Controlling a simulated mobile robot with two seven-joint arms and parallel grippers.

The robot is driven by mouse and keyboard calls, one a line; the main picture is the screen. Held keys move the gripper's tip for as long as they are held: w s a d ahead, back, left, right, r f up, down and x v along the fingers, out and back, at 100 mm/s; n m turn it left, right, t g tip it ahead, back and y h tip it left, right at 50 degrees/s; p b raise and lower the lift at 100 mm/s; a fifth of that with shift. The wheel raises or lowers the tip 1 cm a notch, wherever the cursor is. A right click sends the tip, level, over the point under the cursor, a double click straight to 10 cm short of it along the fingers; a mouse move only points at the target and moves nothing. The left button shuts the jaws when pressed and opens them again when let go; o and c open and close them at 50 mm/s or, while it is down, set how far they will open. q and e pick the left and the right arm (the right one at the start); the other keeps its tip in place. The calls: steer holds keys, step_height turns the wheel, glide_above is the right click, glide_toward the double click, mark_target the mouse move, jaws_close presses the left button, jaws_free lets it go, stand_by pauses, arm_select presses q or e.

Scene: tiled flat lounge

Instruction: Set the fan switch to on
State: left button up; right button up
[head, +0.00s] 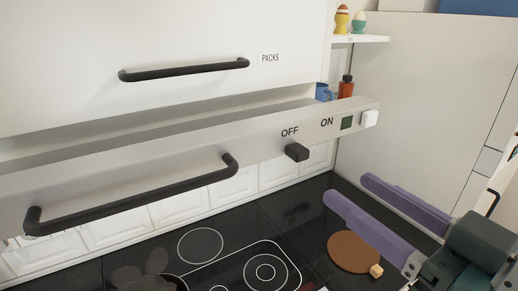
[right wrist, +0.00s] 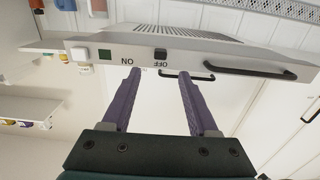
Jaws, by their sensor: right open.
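The fan switch (head: 297,152) is a black slider knob on the front strip of the range hood (head: 215,140). It sits under the OFF label, with the ON label to its right. In the right wrist view the switch (right wrist: 161,54) appears upside down, at the OFF label. A dark green indicator (head: 346,122) and a white block (head: 369,118) are right of ON. My right gripper (head: 349,188) is open and empty, below and right of the switch in the head view. In the right wrist view its purple fingers (right wrist: 160,74) point toward the switch, apart from it. My left gripper is not in view.
A long black handle (head: 135,195) runs along the hood left of the switch. A cabinet labelled PACKS (head: 200,45) is above. Below are a black hob (head: 225,240) and a round brown board (head: 352,252). A shelf (head: 358,39) holds egg cups at the back.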

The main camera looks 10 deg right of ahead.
mark_target(304, 156)
steer(key=p+x, duration=0.2)
steer(key=x, duration=0.6)
steer(key=shift+w+a+r+p, duration=0.1)
steer(key=shift+w+p, duration=0.15)
steer(key=shift+p, duration=0.05)
steer(key=shift+w+a, duration=0.25)
steer(key=shift+w, duration=0.3)
steer(key=shift+c, duration=0.3)
jaws_close()
stand_by(0.3)
